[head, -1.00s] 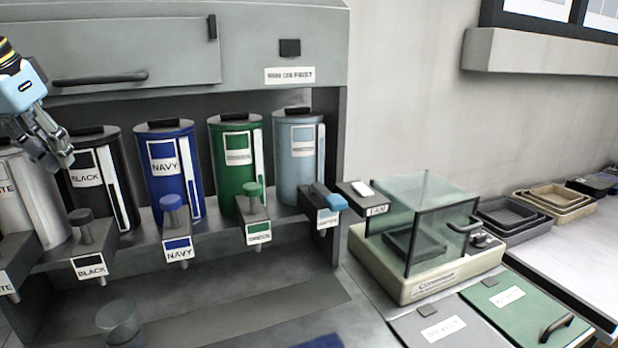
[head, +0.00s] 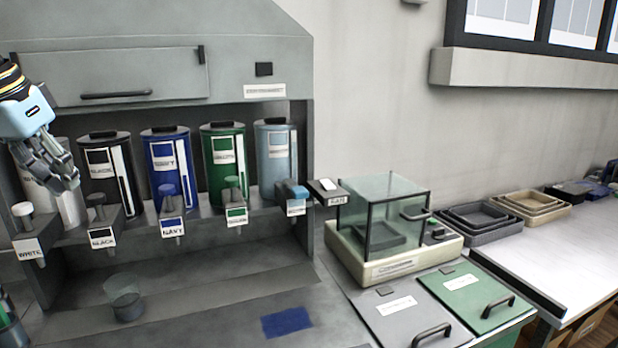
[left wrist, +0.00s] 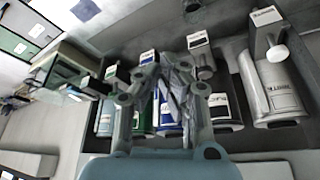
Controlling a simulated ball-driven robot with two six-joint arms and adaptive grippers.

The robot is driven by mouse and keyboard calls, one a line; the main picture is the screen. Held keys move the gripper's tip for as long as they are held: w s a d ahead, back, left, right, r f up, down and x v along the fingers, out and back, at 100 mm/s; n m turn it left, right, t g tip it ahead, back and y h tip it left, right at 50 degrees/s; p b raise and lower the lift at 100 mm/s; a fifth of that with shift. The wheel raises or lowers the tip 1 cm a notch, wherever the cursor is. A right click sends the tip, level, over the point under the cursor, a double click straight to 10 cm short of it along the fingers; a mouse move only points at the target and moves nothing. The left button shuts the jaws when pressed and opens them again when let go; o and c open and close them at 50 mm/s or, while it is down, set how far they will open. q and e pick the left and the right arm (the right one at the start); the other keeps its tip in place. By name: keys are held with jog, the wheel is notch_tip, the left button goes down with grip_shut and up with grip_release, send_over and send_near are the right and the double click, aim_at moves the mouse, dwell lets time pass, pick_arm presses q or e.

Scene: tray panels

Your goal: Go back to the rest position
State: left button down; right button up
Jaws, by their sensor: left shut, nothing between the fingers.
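My left gripper (head: 66,182) is at the left edge of the head view, held in the air in front of the white canister (head: 66,205) and left of the black canister (head: 106,165). Its fingers point down and to the right, are shut and hold nothing. In the left wrist view the gripper (left wrist: 172,62) shows with its fingers close together, and the dispenser row lies beyond it. My right gripper is in neither view.
A navy canister (head: 168,165), a green one (head: 222,160) and a light blue one (head: 274,155) stand in the dispenser. A clear cup (head: 123,297) stands below. A glass-walled scale (head: 385,262) and nested trays (head: 482,220) are to the right.

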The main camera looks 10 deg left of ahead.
pick_arm(q)
jog(key=s+d+f+m+g+h, duration=0.1)
jog(key=s+f+m, duration=0.2)
jog(key=s+f, duration=1.35)
jog(key=s+d+f+n+y, duration=0.1)
jog(key=s+d+f, duration=0.2)
jog(key=d, duration=0.4)
jog(key=s+d+f+n+y, duration=0.1)
jog(key=s+d+f, duration=0.1)
jog(key=s+d, duration=0.3)
notch_tip(320, 180, down, 39)
jog(key=s+a+g+b, duration=0.1)
jog(key=s+a+b, duration=0.1)
jog(key=b, duration=0.8)
jog(key=s+f+n+g+b, duration=0.1)
jog(key=s+f+b, duration=0.6)
jog(key=s+f, duration=1)
notch_tip(320, 180, down, 4)
jog(key=shift+s+a+f, duration=0.1)
jog(key=shift+s+a, duration=0.1)
jog(key=shift+a, duration=0.1)
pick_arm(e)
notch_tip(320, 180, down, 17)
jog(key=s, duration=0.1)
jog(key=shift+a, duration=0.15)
pick_arm(q)
jog(key=shift+g, duration=0.3)
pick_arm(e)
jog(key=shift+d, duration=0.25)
